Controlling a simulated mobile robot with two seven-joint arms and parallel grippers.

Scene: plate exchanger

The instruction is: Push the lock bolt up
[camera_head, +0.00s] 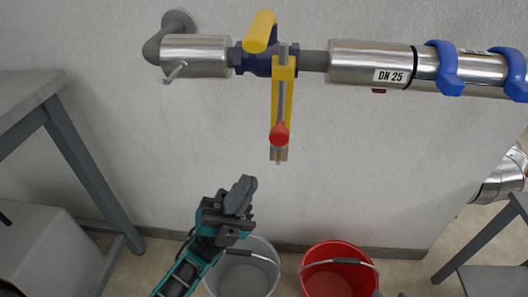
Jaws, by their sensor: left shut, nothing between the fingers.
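The lock bolt (282,100) is a thin steel rod with a red knob (279,134), set upright in a yellow bracket (285,70) below the blue valve (258,64). The rod's top end shows above the bracket, in front of the valve, and its lower end hangs below the knob. The valve has a yellow handle (260,31). My left gripper (242,194) is shut and empty, below and left of the knob and apart from it. Only small dark bits at the bottom edge may belong to my right gripper; its state does not show.
A pipe with steel cladding (370,64) runs along the wall, with blue clamps (447,68) at the right. A grey bucket (245,272) and a red bucket (334,280) stand on the floor below. A grey table (28,100) stands at the left. The wall around the bolt is clear.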

